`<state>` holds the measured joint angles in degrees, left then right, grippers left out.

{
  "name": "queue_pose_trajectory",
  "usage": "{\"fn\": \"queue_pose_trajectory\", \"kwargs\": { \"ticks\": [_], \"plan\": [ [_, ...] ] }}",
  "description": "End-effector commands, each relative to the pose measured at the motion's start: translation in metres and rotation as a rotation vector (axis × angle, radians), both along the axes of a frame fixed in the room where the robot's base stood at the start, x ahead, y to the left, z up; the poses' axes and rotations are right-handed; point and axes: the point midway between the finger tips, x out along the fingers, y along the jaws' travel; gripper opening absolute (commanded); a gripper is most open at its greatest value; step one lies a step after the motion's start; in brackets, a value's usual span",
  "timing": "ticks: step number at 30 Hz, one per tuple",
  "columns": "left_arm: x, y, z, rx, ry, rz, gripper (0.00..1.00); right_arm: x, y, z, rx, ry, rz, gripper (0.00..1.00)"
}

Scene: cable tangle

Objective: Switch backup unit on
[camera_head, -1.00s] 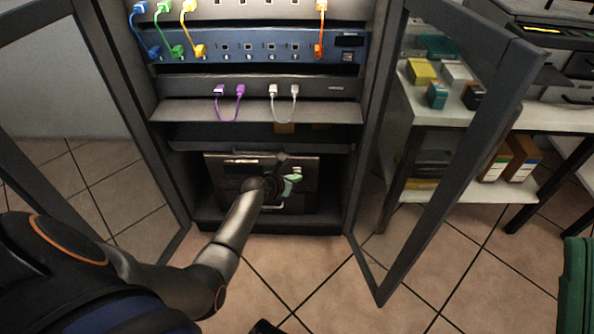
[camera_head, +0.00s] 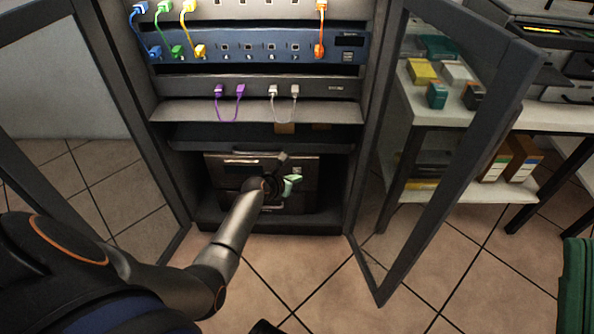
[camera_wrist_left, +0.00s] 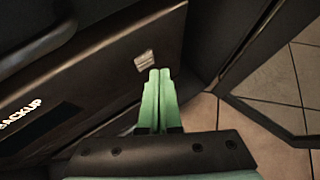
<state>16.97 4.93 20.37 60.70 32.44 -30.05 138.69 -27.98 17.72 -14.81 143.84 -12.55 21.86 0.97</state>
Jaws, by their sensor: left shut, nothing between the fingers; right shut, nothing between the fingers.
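The backup unit (camera_head: 225,170) is a dark box on the bottom shelf of the open cabinet. In the left wrist view its front face (camera_wrist_left: 90,75) shows the label "BACKUP" and a small light grey switch-like piece (camera_wrist_left: 145,61). My left gripper (camera_head: 293,180) is in front of the unit's right part, with its pale green fingers together and empty. In the left wrist view the fingertips (camera_wrist_left: 160,72) appear just below and right of the grey piece. I cannot tell whether they touch it. My left wrist hides part of the unit's front. My right gripper is not in view.
The cabinet's right door (camera_head: 450,150) stands open, as does the left door. Above the unit are a shelf (camera_head: 255,112), purple and white cables, and a blue panel (camera_head: 260,47) with coloured cables. A side table (camera_head: 455,115) with boxes stands right. The tiled floor in front is mostly clear.

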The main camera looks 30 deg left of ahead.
Motion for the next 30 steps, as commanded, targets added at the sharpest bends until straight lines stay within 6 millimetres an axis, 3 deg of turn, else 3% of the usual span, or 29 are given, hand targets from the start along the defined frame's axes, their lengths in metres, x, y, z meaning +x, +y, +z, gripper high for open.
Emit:
{"fn": "queue_pose_trajectory", "kwargs": {
  "ticks": [30],
  "plan": [
    [0.0072,0.0047,0.0,0.0,0.0,0.0,0.0,0.0004,-0.0002,-0.001,0.001,0.002,-0.002,0.0]
  ]
}}
